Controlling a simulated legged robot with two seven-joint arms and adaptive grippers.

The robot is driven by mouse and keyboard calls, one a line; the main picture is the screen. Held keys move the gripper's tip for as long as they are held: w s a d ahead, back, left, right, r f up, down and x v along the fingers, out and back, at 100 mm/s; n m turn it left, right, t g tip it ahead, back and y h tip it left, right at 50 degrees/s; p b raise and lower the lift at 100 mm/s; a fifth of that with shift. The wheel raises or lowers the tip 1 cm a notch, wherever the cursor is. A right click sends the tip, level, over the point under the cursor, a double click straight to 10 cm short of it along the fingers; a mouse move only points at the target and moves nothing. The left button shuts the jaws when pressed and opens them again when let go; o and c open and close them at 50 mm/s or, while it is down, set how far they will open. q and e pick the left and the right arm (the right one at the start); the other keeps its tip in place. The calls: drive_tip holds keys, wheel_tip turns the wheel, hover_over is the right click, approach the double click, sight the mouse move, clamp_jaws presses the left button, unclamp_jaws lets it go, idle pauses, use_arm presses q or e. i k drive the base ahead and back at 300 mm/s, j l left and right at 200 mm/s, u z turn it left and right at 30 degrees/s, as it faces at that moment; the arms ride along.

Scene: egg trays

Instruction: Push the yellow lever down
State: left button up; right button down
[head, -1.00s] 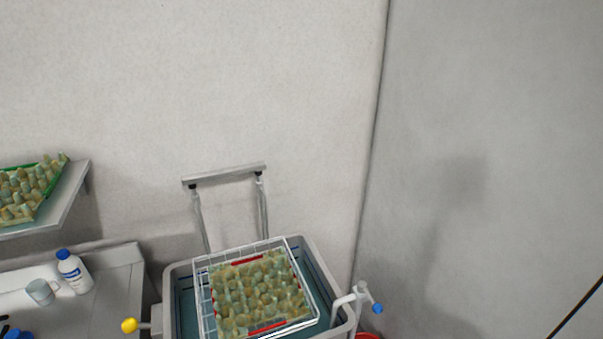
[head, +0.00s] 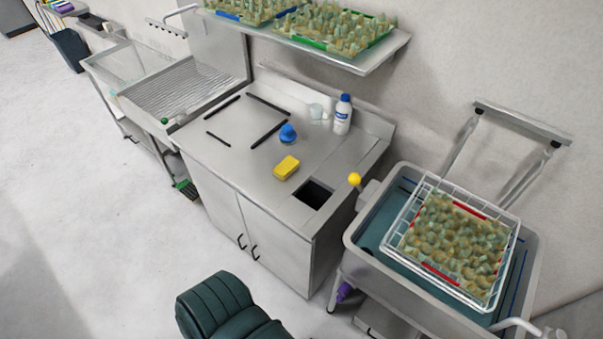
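The yellow lever knob (head: 355,179) shows in the head view at the left side of the grey washing tub (head: 352,237), beside the right end of the steel counter. Its stem runs toward the tub's wall and is only partly seen. A white wire basket (head: 398,232) with a tray of egg-like items (head: 452,245) sits in the tub. Neither of my grippers is in the view. A dark green ribbed shape (head: 225,308) at the bottom may be part of my own body.
The steel counter (head: 232,158) holds a yellow sponge (head: 286,168), a blue-topped item (head: 288,133), a white bottle (head: 342,115) and a cup (head: 316,111). A shelf (head: 375,58) with egg trays hangs above. A sink unit stands at the left. The floor (head: 90,230) in front is clear.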

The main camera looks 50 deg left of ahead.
sight(356, 179)
drive_tip(key=u, duration=1.1)
